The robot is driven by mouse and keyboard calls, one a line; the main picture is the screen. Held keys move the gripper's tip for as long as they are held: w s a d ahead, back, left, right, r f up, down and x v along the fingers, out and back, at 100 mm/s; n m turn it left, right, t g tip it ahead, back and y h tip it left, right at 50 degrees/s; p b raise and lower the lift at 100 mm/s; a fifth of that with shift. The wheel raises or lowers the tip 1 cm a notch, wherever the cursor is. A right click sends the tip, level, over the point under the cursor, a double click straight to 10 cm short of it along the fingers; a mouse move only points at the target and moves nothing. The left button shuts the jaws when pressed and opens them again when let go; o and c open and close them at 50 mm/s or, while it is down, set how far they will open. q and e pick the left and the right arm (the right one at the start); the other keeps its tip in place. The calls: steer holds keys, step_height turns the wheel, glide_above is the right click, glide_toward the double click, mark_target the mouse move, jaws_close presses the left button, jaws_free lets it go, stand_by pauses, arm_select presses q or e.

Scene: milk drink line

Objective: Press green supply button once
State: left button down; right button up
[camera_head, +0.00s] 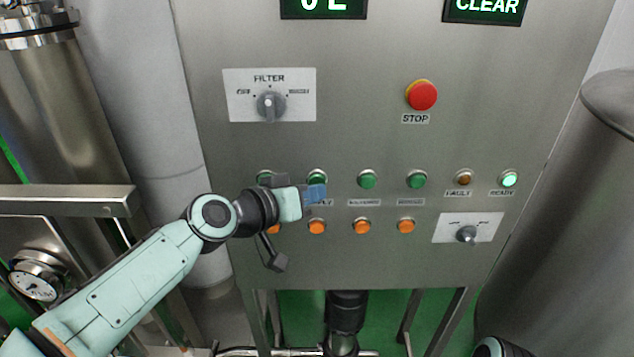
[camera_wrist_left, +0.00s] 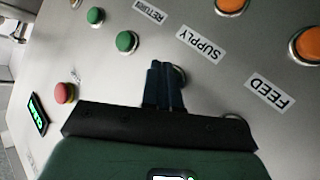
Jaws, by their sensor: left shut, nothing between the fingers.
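The supply button (camera_head: 317,176) is the second green button from the left in the upper row of the steel panel. In the left wrist view, the SUPPLY label (camera_wrist_left: 201,44) is upside down, and only a rim of the button (camera_wrist_left: 179,75) shows behind my fingers. My left gripper (camera_head: 316,191) is shut and empty, its blue fingertips at the lower edge of the supply button. In the wrist view the closed fingers (camera_wrist_left: 164,84) overlap this button. I cannot tell whether they touch it. My right gripper is not in view.
Other green buttons (camera_head: 368,179) stand to the right, and orange buttons (camera_head: 362,227) run below. A red stop button (camera_head: 422,95) and a filter knob (camera_head: 270,104) are above. The ready lamp (camera_head: 509,179) glows. Steel tanks (camera_head: 590,220) flank the panel.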

arm_select(q)
steer(key=shift+w, duration=0.45)
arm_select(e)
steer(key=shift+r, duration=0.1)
arm_select(q)
steer(key=shift+s, duration=0.1)
stand_by(0.5)
steer(key=shift+s+b, duration=0.3)
steer(key=shift+s, duration=0.5)
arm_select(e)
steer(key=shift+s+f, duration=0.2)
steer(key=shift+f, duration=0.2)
arm_select(q)
steer(key=shift+s+b, duration=0.55)
steer(key=shift+s, duration=1.95)
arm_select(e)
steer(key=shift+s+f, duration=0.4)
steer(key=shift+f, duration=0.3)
